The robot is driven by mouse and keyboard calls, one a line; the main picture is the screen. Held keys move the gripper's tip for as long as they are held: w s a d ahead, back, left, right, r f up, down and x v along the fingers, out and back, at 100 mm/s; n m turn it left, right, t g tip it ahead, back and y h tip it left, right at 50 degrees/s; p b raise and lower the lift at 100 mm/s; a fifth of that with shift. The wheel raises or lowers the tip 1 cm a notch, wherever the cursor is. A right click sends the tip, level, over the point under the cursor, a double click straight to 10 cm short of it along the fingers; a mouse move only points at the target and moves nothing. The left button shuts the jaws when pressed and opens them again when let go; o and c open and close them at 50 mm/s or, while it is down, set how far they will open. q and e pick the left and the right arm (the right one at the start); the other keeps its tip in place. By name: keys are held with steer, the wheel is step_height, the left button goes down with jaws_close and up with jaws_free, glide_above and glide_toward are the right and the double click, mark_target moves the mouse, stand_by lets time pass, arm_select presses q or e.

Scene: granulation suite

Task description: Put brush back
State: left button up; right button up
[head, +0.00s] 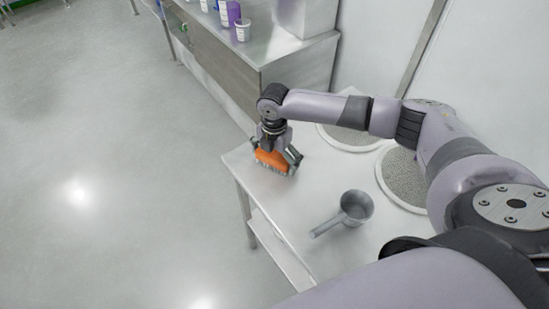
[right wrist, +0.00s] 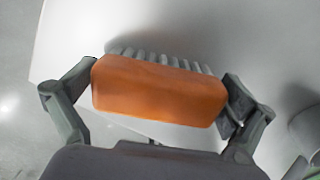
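The brush (head: 270,158) has an orange block body and grey bristles pointing down. It is at the far left corner of the metal table, on it or just above; I cannot tell which. My right gripper (head: 274,150) comes down over the brush from above. In the right wrist view the brush (right wrist: 160,92) fills the space between the fingers of the right gripper (right wrist: 160,85), one finger against each end. The bristles show along its far side. My left gripper is not in view.
A grey scoop (head: 355,207) with a long handle lies on the table (head: 300,205), right of the brush. A steel cabinet (head: 225,70) holds cups and a purple bottle (head: 233,12). The floor at left is clear.

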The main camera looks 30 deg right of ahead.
mark_target(274, 153)
step_height(274, 153, up, 11)
steer(key=shift+r+b, duration=0.2)
steer(key=shift+b, duration=0.85)
steer(key=shift+r, duration=0.5)
